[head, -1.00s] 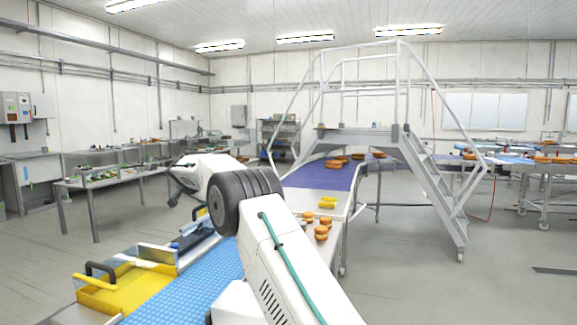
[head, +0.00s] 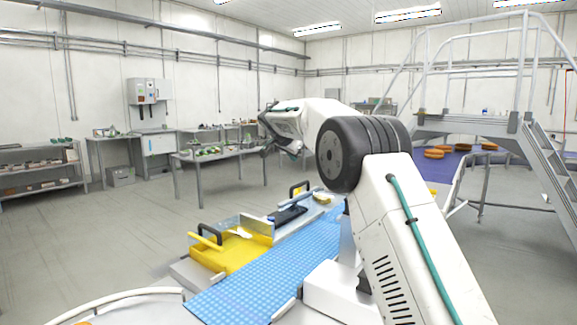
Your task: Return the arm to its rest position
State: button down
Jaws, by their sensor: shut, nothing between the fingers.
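My arm rises from the lower right in the head view. It bends at a dark ribbed elbow joint and reaches left. My gripper (head: 266,142) is at the far left end of the arm, a small dark shape seen in front of the back workbench. It is shut and carries nothing that I can see. The fingertips are small and hard to make out against the bench.
Below the arm are a blue textured belt (head: 262,272), a yellow tray (head: 228,256) and a dark tool (head: 288,216). A workbench (head: 222,156) stands behind. Steel stairs (head: 545,150) and round orange items (head: 434,154) are at right. Open floor lies left.

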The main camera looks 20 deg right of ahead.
jog(key=s+a+f+n+g+y, duration=0.25)
jog(key=s+f+n, duration=0.35)
jog(key=s+f, duration=0.3)
jog(key=s+a+f+n+g+y, duration=0.1)
jog(key=s+a+n, duration=0.1)
jog(key=s, duration=1.6)
jog(key=s+a+f+n+g+y, duration=0.1)
jog(key=s+a, duration=0.3)
jog(key=s, duration=1.5)
jog(key=s+a+f+n+g+y, duration=0.1)
jog(key=s+a+n, duration=0.3)
jog(key=s, duration=1.5)
jog(key=shift+s+f+y, duration=0.2)
jog(key=shift+f+y, duration=0.2)
jog(key=shift+y, duration=0.05)
jog(key=shift+s, duration=0.1)
